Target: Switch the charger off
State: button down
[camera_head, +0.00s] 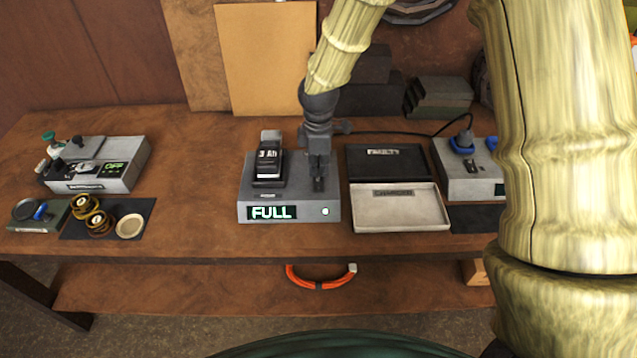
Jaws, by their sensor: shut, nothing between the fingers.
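The charger (290,210) is a grey box in the middle of the bench. Its front display (272,212) reads FULL, and a small pale green light (325,211) glows at its right. A dark battery (268,163) with a white label stands on the left part of the charger's top. My gripper (319,187) points down at the right part of the charger's top, its fingers together and empty. The fingertips are at or just above the surface; I cannot tell if they touch. Any switch under them is hidden by my gripper.
Right of the charger are a pale tray (398,222), a dark tray (386,162) and a grey unit (455,182) with a blue-based plug and cable. At left is a grey box (115,178) reading OFF, with brass rings (99,222) on a dark mat. Bench between is clear.

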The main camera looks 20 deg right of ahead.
aim_at(318, 180)
jog(key=shift+f+b, duration=0.4)
jog(key=shift+f, duration=0.75)
dwell(1.3)
jog(key=shift+r, duration=0.1)
jog(key=shift+r+p, duration=3)
jog(key=shift+r, duration=0.45)
